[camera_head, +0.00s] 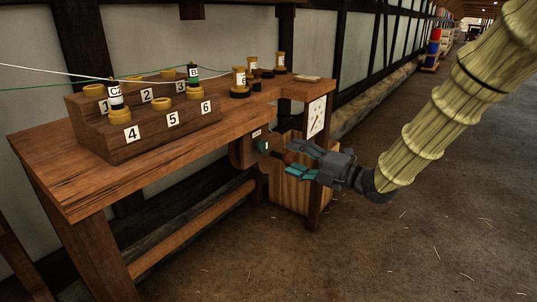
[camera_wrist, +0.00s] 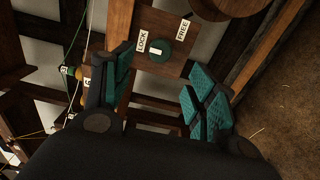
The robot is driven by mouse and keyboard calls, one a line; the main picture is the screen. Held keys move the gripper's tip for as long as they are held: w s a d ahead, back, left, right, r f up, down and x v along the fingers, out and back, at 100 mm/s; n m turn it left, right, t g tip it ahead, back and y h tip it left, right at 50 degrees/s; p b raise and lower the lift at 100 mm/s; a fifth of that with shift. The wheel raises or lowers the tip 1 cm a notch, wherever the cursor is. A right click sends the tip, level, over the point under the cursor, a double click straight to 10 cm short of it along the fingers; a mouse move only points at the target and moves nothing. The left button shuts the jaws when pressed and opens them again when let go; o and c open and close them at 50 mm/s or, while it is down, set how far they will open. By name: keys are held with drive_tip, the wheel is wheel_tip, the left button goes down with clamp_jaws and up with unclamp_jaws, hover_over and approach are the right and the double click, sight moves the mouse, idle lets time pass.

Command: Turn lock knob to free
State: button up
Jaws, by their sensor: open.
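The lock knob (camera_wrist: 159,50) is a round green disc with a white bar on a wooden panel. In the wrist view the bar points towards the white LOCK label (camera_wrist: 141,42); the FREE label (camera_wrist: 183,30) is up and to the right. In the head view the knob (camera_head: 263,146) is small, on the bench's end. My gripper (camera_wrist: 160,85) is open and empty, its teal-padded fingers apart on either side of the knob's line. In the head view my gripper (camera_head: 300,160) is right of the knob, apart from it.
The wooden bench (camera_head: 60,150) carries a stepped rack (camera_head: 150,135) with numbered places and several bobbins. A dial plate (camera_head: 316,117) and a wooden box (camera_head: 290,190) are near my gripper. The floor to the right is open.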

sight(266, 148)
drive_tip(key=b+x, duration=0.2)
drive_tip(key=x, duration=0.8)
drive_tip(key=shift+b, duration=0.3)
drive_tip(key=c, duration=1)
